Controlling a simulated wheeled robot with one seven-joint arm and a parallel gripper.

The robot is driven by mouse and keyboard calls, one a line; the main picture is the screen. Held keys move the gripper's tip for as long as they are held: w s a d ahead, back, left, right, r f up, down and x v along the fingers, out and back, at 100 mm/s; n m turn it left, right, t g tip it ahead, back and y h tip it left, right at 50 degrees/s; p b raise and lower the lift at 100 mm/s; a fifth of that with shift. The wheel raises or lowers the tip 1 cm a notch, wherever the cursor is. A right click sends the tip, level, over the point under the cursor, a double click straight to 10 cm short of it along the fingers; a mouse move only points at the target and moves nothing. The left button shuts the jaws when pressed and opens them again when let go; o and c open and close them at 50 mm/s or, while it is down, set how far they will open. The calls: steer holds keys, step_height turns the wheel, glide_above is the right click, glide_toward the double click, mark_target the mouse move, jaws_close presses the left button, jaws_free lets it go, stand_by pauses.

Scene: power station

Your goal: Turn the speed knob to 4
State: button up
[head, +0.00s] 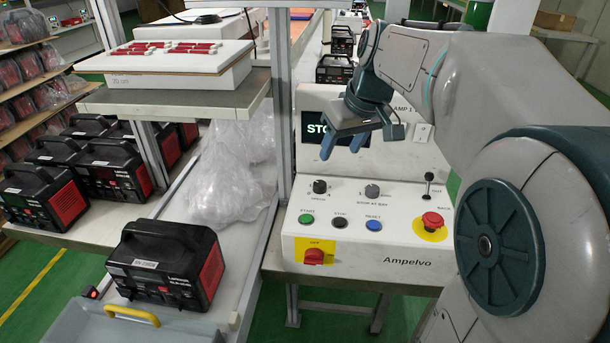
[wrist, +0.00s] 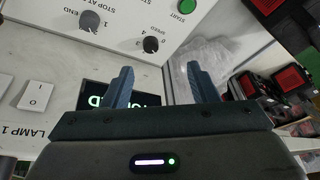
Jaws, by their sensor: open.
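The speed knob (head: 320,186) is a small black dial on the sloped front of the white Ampelvo machine (head: 350,250), above the green START button. It also shows in the wrist view (wrist: 150,44), beside the printed word SPEED; its pointer setting is too small to read. My gripper (head: 342,147) is open and empty in front of the machine's screen, above the knob and apart from it.
A grey STOP AT BAY knob (head: 372,191) is right of the speed knob. Below are START (head: 306,219), STOP (head: 340,222) and RESET (head: 374,224) buttons. A red emergency button (head: 432,220) and a red rotary switch (head: 315,256) stand nearby. A metal post (head: 281,90) rises at the machine's left.

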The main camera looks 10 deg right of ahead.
mark_target(320, 183)
steer(key=shift+n, duration=0.5)
steer(key=w+b+x, duration=0.1)
steer(key=x, duration=0.5)
steer(key=w+d+b+x, duration=0.1)
steer(key=b+x, duration=0.1)
steer(key=x, duration=0.3)
steer(key=w+r+b+x, duration=0.1)
steer(key=b+x, duration=0.1)
steer(key=x, duration=0.4)
steer(key=shift+w+d+f, duration=0.2)
steer(key=shift+w+f, duration=0.1)
steer(key=shift+w, duration=0.15)
steer(key=c, duration=1)
